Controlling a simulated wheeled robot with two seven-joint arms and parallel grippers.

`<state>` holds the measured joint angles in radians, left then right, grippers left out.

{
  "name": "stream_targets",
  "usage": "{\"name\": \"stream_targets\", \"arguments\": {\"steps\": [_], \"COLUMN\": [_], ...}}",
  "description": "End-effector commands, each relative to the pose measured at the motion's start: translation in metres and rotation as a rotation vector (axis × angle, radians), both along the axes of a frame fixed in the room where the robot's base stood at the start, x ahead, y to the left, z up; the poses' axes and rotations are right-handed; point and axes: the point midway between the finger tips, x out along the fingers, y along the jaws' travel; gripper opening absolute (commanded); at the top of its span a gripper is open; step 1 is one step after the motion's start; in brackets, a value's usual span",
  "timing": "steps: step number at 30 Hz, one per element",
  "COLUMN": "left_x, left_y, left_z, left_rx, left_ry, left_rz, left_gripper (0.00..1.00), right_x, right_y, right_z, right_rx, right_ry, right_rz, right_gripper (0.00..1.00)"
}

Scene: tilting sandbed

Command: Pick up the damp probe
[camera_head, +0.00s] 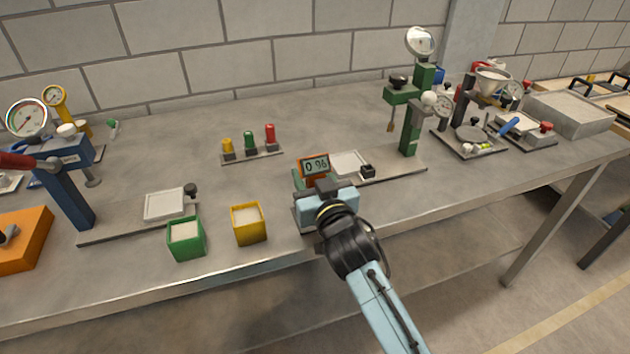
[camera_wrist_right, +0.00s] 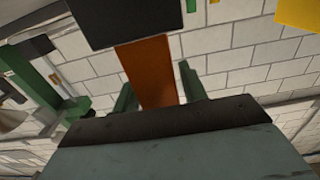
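The damp probe (camera_head: 314,166) shows in the head view as an orange body with a display reading about 0 96, upright at the front of the bench. My right gripper (camera_head: 318,184) is directly at it, and my light blue wrist hides its lower part. In the right wrist view the orange probe body (camera_wrist_right: 150,75) stands between the two green fingers (camera_wrist_right: 158,88), which lie close against its sides and look shut on it. My left gripper is not in view.
A green cup (camera_head: 187,240) and a yellow cup (camera_head: 249,225) stand left of my right gripper. Behind are a rack (camera_head: 252,156) with coloured knobs and a white plate (camera_head: 349,162). A green press (camera_head: 411,130) stands to the right. The rear middle of the bench is clear.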

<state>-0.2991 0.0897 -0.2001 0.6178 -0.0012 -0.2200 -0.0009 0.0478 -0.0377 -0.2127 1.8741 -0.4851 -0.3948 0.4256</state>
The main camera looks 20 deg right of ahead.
Motion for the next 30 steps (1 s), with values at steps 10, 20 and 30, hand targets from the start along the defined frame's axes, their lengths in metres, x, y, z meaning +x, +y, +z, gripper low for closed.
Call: {"name": "stream_targets", "arguments": {"steps": [10,20,30], "left_x": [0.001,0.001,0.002], "left_y": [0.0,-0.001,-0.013], "left_z": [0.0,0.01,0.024], "left_rx": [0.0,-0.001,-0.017], "left_ry": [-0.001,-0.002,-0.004], "left_rz": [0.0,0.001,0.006], "left_gripper": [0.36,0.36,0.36], "right_x": [0.0,0.0,0.0], "right_y": [0.0,0.0,0.0], "right_z": [0.0,0.033,0.094], "right_rx": [0.0,0.0,0.001], "right_ry": [-0.001,-0.006,-0.004], "right_rz": [0.0,0.001,0.001], "right_gripper": [0.14,0.14,0.14]}}
